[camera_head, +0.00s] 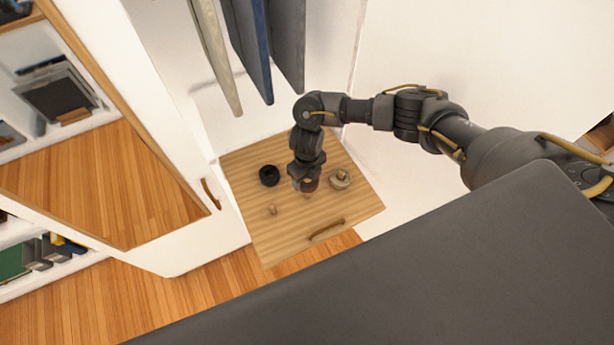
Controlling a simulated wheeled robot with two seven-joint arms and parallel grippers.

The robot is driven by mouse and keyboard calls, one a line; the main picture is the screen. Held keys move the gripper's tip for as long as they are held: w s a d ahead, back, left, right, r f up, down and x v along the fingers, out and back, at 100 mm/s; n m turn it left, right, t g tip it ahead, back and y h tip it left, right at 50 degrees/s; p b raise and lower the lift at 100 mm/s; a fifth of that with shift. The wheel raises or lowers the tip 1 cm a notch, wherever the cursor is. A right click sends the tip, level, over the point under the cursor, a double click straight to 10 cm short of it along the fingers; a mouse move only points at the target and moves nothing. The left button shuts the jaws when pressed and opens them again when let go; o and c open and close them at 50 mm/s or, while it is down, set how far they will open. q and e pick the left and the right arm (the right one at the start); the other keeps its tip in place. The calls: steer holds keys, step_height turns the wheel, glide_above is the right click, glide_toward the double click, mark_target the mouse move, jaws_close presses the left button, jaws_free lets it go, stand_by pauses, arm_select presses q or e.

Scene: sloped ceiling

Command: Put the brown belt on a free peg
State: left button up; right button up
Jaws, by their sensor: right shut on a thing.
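My right gripper (305,183) points down over a wooden pegboard (296,243). It is shut on a small brown thing, which looks like the rolled brown belt (311,185); the fingers hide much of it. I cannot tell whether the belt touches the board or a peg there. A bare peg (272,209) stands at the board's front left. A black rolled belt (269,175) sits left of my gripper, and a beige rolled belt (340,179) sits right of it, around a peg. My left gripper is out of view.
Hanging clothes (256,45) come down above the board's back. White walls close the back and right.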

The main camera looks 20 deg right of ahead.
steer(key=shift+f+b, duration=4.15)
steer(key=shift+f, duration=0.35)
steer(key=o, duration=1.1)
step_height(320, 180, up, 11)
steer(key=shift+f+p, duration=0.1)
steer(key=shift+p, duration=0.45)
steer(key=shift+a, duration=0.1)
